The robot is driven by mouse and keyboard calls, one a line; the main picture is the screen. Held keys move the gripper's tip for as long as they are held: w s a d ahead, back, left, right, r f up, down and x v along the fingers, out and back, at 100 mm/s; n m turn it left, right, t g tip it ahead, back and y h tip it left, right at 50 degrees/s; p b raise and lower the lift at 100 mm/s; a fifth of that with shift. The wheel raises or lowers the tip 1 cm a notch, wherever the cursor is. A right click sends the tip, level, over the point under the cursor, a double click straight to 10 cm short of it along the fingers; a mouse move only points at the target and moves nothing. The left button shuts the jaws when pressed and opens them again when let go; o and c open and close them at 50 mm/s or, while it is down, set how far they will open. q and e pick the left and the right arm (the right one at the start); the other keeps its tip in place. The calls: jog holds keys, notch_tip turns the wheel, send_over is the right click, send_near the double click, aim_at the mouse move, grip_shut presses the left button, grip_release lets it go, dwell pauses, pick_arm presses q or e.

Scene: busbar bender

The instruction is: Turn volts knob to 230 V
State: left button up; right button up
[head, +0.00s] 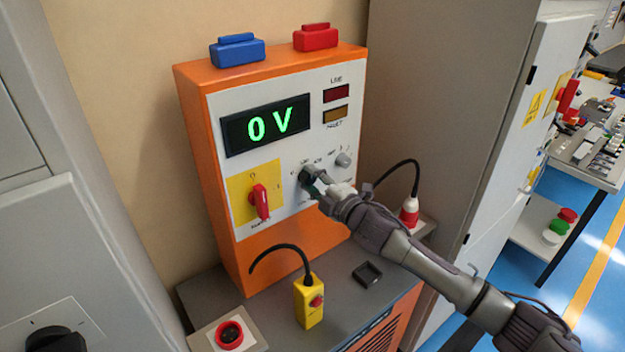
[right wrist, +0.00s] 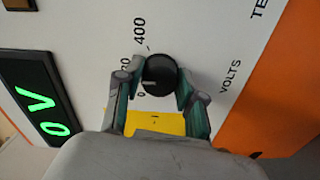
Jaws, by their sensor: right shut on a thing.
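The orange control box (head: 272,257) has a white front panel with a green display (head: 266,124) reading 0 V. The black volts knob (right wrist: 160,76) sits on this panel, and it also shows in the head view (head: 306,176). In the right wrist view its scale has 0, a partly hidden number ending in 30, and 400. A pale mark on the knob appears to point toward the 0 side. My right gripper (head: 318,182) is shut on the knob, one finger on each side (right wrist: 161,84). My left gripper is out of view.
A red switch (head: 260,202) on a yellow plate is left of the knob, and a small grey knob (head: 343,159) is right of it. Below stand a yellow pendant (head: 308,302), a red-ringed button (head: 230,334) and a red-white plug (head: 409,211). A grey cabinet (head: 455,110) stands right.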

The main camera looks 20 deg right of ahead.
jog(key=shift+f, duration=0.1)
jog(key=o, duration=1.1)
jog(key=shift+o, duration=0.2)
jog(key=v, duration=1.2)
